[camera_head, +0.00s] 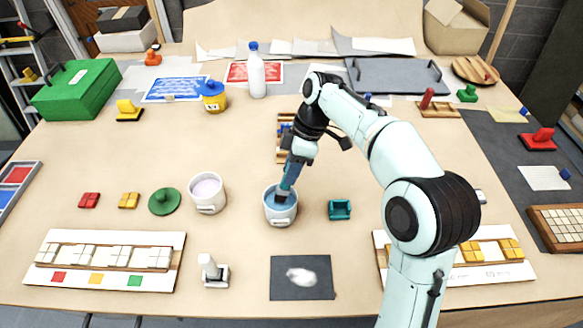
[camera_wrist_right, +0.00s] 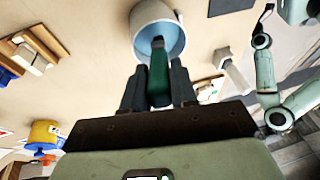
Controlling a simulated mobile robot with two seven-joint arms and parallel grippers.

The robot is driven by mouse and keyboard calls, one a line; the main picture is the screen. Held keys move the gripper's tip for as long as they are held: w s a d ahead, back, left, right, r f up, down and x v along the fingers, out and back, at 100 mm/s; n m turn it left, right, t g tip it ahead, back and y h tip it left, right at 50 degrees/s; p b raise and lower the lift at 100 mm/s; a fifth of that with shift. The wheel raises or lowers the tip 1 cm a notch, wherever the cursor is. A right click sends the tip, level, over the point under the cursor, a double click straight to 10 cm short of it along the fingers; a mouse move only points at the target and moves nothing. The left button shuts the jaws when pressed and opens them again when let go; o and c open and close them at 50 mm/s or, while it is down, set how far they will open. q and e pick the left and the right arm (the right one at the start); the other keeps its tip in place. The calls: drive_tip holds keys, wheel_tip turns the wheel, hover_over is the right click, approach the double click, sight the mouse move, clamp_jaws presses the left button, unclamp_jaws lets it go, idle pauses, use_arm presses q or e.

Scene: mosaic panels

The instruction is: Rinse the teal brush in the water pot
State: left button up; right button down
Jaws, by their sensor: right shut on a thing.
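The teal brush (camera_head: 289,176) is upright with a slight tilt, its dark lower end down inside the water pot (camera_head: 279,215). The pot is white with blue water and stands on the table near the middle. My right gripper (camera_head: 299,152) is above the pot, shut on the brush's upper part. In the right wrist view the brush handle (camera_wrist_right: 158,75) sits between the two dark fingers and reaches into the pot (camera_wrist_right: 140,20). The brush tip is hidden in the pot. My left gripper is not seen.
A second white pot (camera_head: 207,206) with pale contents stands close left of the water pot. A small teal holder (camera_head: 340,210) is to the right. A dark mat (camera_head: 302,288) with a white patch and a white-handled tool (camera_head: 212,272) lie in front. A white bottle (camera_head: 256,75) stands behind.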

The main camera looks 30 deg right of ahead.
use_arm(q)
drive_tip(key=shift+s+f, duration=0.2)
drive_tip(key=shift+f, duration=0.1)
use_arm(e)
drive_tip(key=shift+f, duration=0.5)
idle(0.9)
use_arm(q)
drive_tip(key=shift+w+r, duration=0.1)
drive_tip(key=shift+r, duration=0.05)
use_arm(e)
drive_tip(key=shift+r+p, duration=0.95)
drive_tip(key=shift+r, duration=0.7)
drive_tip(key=shift+r+p, duration=1.15)
drive_tip(key=shift+r, duration=0.75)
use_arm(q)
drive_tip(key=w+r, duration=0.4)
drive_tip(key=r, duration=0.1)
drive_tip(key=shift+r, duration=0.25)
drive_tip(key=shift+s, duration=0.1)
use_arm(e)
drive_tip(key=shift+s, duration=0.1)
